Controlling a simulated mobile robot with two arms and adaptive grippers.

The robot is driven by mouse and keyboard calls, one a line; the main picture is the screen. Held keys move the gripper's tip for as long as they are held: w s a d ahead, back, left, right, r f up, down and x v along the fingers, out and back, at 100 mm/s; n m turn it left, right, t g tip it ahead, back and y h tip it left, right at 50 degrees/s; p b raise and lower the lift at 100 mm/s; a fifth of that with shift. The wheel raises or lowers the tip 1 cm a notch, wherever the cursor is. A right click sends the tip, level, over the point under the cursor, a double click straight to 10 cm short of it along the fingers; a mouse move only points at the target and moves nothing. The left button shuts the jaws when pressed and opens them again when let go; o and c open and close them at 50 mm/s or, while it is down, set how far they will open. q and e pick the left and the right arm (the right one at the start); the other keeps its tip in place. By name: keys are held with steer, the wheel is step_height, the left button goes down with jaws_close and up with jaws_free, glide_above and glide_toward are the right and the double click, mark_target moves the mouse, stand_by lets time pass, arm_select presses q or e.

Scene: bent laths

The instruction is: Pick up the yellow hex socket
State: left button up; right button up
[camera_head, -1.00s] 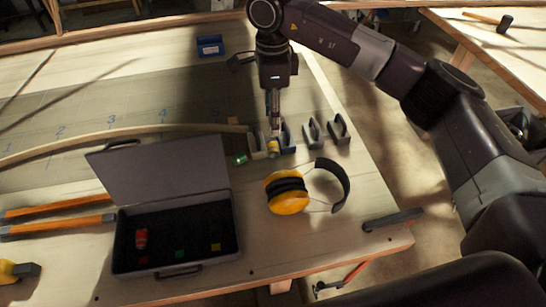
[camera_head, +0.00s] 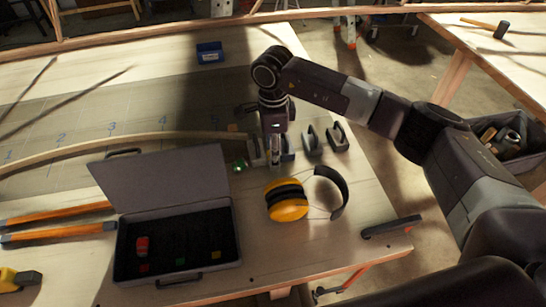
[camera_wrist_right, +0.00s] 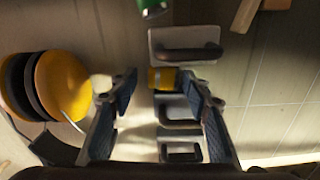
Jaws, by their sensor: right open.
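The yellow hex socket (camera_wrist_right: 162,78) shows in the right wrist view as a short yellow cylinder with a pale band, lying beside grey clamps. My right gripper (camera_wrist_right: 163,88) is open, with one finger on each side of the socket; I cannot tell whether either finger touches it. In the head view my right gripper (camera_head: 274,155) points down among the clamps and hides the socket. My left gripper is not in view.
A green socket (camera_head: 239,166) lies just left of the gripper. Grey clamps (camera_head: 312,140) stand to the right, yellow earmuffs (camera_head: 288,206) in front. An open grey case (camera_head: 218,268) holds a red socket (camera_head: 142,246). A bent lath (camera_head: 130,138) runs left.

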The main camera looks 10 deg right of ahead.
steer(key=c, duration=1.1)
steer(key=shift+c, duration=0.2)
steer(key=shift+r, duration=0.15)
